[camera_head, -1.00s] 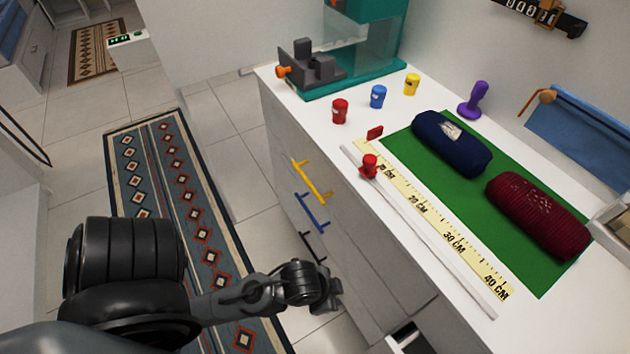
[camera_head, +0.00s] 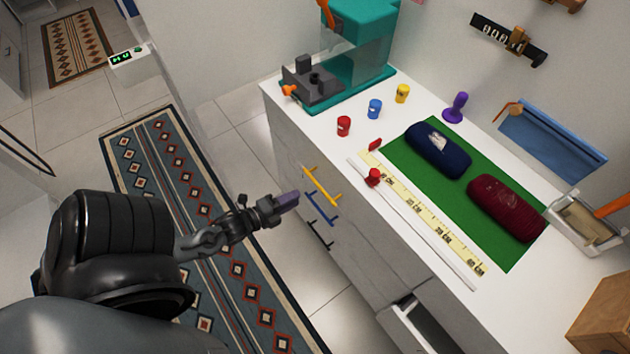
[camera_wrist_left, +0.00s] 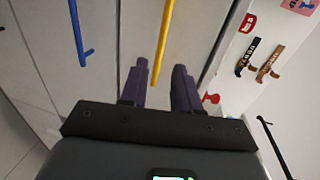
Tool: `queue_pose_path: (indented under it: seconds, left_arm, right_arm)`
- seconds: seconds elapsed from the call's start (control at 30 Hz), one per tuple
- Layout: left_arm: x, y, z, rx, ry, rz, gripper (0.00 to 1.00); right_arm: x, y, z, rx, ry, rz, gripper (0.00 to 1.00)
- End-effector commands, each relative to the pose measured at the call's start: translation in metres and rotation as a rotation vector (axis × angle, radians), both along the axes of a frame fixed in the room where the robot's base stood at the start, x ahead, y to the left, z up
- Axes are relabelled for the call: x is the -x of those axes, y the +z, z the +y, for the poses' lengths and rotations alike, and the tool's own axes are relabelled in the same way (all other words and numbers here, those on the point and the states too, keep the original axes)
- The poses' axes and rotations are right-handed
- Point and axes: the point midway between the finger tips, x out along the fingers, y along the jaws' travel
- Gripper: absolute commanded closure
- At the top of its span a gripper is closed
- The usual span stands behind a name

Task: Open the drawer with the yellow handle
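The yellow handle (camera_head: 322,186) is on the upper front of the white cabinet, and its drawer looks closed. In the left wrist view the yellow handle (camera_wrist_left: 164,42) runs up and down, ahead of and between the fingertips. My left gripper (camera_head: 291,198) is a little left of the handle in the head view, its purple fingers pointing at the cabinet front. In the left wrist view the left gripper (camera_wrist_left: 161,72) is open, with a gap between its fingers and nothing gripped. My right gripper is not in view.
A blue handle (camera_head: 321,209) and a black handle (camera_head: 319,236) sit below the yellow one. A drawer (camera_head: 422,330) at the cabinet's near end stands partly open. The cabinet top holds cups, rolled cloths and a ruler (camera_head: 430,212). The floor beside the patterned rug is clear.

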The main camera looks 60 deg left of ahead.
Motion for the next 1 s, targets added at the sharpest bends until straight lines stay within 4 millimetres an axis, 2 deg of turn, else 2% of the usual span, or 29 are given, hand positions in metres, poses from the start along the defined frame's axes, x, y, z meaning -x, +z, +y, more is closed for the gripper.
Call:
queue_pose_path:
  seconds: [0.17, 0.6, 0.8, 1.0]
  left_arm:
    - [-0.017, -0.004, 0.004, -0.009, -0.004, -0.008, 0.69]
    - [-0.083, -0.017, 0.014, -0.007, -0.002, -0.007, 0.69]
    - [-0.097, -0.02, 0.016, -0.005, -0.002, -0.004, 0.69]
    - [-0.101, -0.02, 0.017, -0.005, -0.003, -0.004, 0.69]
  right_arm:
    - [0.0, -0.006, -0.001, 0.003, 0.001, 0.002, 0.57]
    - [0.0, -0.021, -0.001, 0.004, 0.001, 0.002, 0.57]
    - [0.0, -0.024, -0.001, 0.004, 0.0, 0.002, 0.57]
    - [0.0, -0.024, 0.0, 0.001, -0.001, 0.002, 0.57]
